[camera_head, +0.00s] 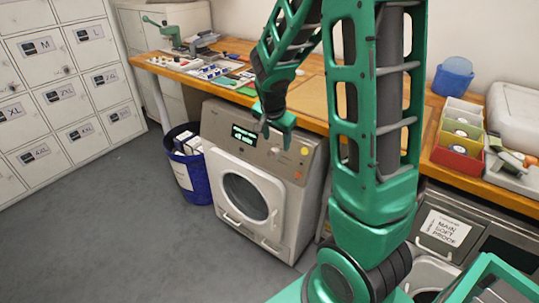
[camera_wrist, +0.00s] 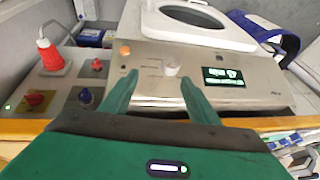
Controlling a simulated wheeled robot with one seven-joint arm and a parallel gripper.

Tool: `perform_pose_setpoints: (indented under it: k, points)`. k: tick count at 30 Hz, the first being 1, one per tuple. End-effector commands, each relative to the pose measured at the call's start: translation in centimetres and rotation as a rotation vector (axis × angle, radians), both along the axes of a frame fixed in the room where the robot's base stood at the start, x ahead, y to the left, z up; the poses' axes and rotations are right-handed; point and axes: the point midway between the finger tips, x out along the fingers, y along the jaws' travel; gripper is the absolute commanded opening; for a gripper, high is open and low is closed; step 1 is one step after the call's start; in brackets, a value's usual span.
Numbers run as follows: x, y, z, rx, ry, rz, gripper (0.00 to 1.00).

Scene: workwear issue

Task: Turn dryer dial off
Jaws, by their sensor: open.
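The dryer (camera_head: 222,150) stands under the wooden counter, with its round door shut and a lit display (camera_head: 244,135) on its panel. The wrist view shows the panel upside down, with the lit display (camera_wrist: 222,76) to the right and the pale round dial (camera_wrist: 171,67) near the middle. My gripper (camera_head: 276,138) is in front of the panel, just right of the display in the head view. In the wrist view my gripper (camera_wrist: 159,80) is open, and the dial shows between and slightly beyond its fingertips. I cannot tell whether they touch it. The dial's pointer is unreadable.
An orange button (camera_wrist: 125,51) is on the panel beside the dial. The counter edge (camera_head: 225,92) runs above the dryer. A blue bin (camera_head: 190,180) stands left; open floor lies in front.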

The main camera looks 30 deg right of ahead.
Motion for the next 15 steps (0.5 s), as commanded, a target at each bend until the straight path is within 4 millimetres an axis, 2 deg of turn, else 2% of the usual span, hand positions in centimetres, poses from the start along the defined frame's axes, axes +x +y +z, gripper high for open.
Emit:
perform_pose_setpoints:
  k: [4,11,15]
  points:
    - [2.2,0.6,-1.3,0.000,-0.039,-0.034,0.55]
    - [3.1,0.3,-2.7,0.000,-0.050,-0.045,0.55]
    - [3.6,-0.3,-4.6,0.000,-0.047,-0.045,0.55]
